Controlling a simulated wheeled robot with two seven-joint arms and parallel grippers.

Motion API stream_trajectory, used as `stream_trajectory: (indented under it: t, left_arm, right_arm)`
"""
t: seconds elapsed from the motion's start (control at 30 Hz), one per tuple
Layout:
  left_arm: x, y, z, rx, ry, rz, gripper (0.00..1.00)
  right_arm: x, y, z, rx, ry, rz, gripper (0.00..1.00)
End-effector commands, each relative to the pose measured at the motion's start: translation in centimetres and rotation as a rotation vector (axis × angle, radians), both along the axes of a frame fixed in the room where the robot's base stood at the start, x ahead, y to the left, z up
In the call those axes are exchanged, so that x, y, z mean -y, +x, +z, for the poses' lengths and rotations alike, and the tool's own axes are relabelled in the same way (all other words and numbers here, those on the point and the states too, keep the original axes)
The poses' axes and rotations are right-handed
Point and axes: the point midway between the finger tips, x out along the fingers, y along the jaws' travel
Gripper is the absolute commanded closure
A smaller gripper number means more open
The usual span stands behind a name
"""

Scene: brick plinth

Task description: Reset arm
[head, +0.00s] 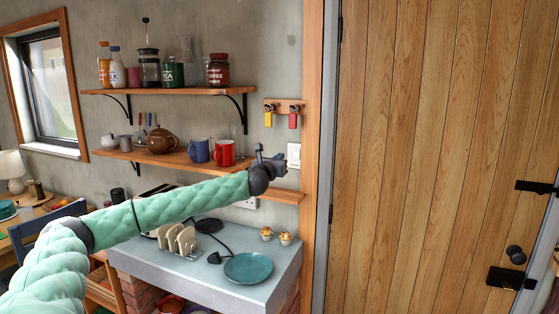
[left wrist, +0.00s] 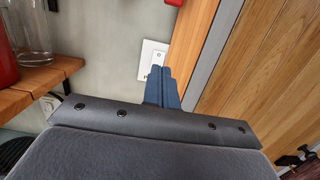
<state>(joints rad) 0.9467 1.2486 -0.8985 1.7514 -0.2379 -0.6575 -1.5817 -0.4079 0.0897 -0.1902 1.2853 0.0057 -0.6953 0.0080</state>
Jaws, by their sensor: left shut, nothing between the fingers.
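My left arm reaches in from the left in the head view, stretched over the grey counter. My left gripper (head: 272,160) is at its end, in front of the wall beside the white light switch (head: 294,154). The gripper is shut and empty. In the left wrist view its blue fingers (left wrist: 161,88) lie together, and the switch (left wrist: 153,56) shows just beyond their tips. I cannot tell whether the fingers touch the switch. My right gripper is not in view.
Wall shelves (head: 170,91) with jars, mugs and a teapot stand left of the gripper. The counter (head: 200,289) below holds a toast rack (head: 182,243), a teal plate (head: 248,268) and two muffins. A wooden door (head: 430,150) is at right. Keys (head: 292,121) hang above the switch.

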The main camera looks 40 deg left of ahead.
Motion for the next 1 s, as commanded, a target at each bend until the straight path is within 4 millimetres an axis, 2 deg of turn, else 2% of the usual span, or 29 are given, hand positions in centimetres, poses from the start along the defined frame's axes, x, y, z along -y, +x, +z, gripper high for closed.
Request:
stream_trajectory:
  t: [0.33, 0.47, 0.57, 0.67, 0.83, 1.0]
  left_arm:
    - [0.0, 0.1, -0.1, -0.001, -0.002, 0.000, 1.00]
    - [0.8, 0.6, -2.0, -0.012, -0.045, -0.010, 1.00]
    - [2.4, 1.5, -5.6, -0.032, -0.132, -0.024, 1.00]
    - [4.5, 2.5, -10.7, -0.061, -0.259, -0.040, 1.00]
    - [8.0, 3.2, -19.8, -0.113, -0.496, -0.041, 1.00]
    - [11.4, 2.6, -29.3, -0.165, -0.734, -0.012, 1.00]
  right_arm:
    - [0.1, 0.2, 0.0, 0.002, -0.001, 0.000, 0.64]
    - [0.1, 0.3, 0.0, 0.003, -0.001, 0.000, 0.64]
    - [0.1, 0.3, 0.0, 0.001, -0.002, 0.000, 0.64]
    - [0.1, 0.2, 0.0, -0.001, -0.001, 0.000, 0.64]
    - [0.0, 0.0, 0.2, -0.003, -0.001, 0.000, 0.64]
    - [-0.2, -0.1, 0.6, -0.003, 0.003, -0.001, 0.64]
